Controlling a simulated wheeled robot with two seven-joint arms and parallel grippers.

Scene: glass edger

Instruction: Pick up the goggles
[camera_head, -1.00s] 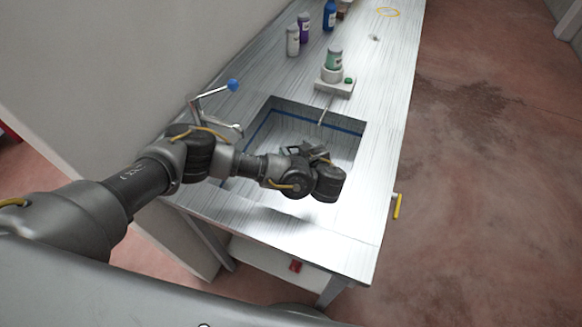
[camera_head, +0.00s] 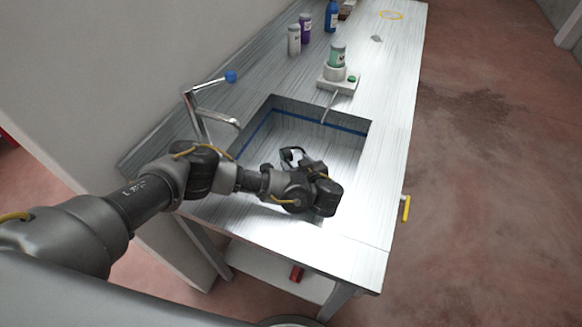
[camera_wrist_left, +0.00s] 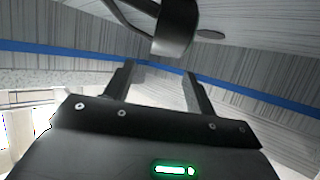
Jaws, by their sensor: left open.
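A dark curved item that looks like the goggles (camera_head: 290,152) is in the sink, just beyond my left gripper (camera_head: 306,166) in the head view. In the left wrist view, the goggles (camera_wrist_left: 176,30) show as a thick black band with a thinner loop, cut off by the top edge. My left gripper (camera_wrist_left: 160,78) is open there, its two fingers apart with nothing between them. The goggles are beyond the fingertips. The wrist hides part of the sink in the head view. My right gripper is not in view.
The sink (camera_head: 345,160) is recessed, with a blue line around its wall. A tap (camera_head: 212,115) with a blue knob (camera_head: 230,76) rises at its left. The counter at right is clear.

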